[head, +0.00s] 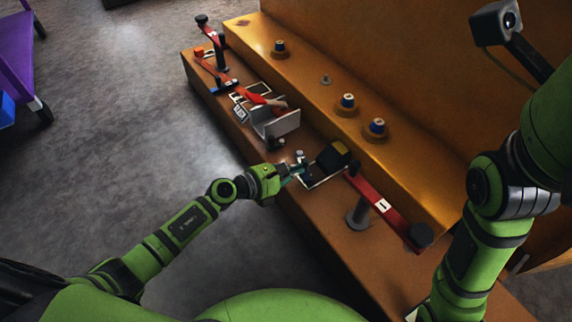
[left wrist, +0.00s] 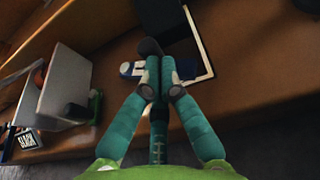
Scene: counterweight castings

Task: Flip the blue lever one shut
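A small clamp with a pale grey knob (head: 300,157) stands on the orange casting's lower ledge, right at my left fingertips. In the left wrist view a blue-and-white piece (left wrist: 128,69) lies just beyond the fingers, with a dark rounded end (left wrist: 150,47) above it. I cannot tell whether the fingers touch it. My left gripper (head: 299,170) has its teal fingers together, with nothing seen between them; they also show in the left wrist view (left wrist: 157,75). A small blue part (head: 224,84) shows farther along the ledge. My right gripper is out of view.
A grey bracket (head: 276,125) stands left of the clamp. A black-and-yellow block (head: 333,157) sits to its right. A red bar (head: 370,191) on a grey post and a red lever (head: 210,32) are along the ledge. Capped pegs (head: 347,101) stand on the upper step.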

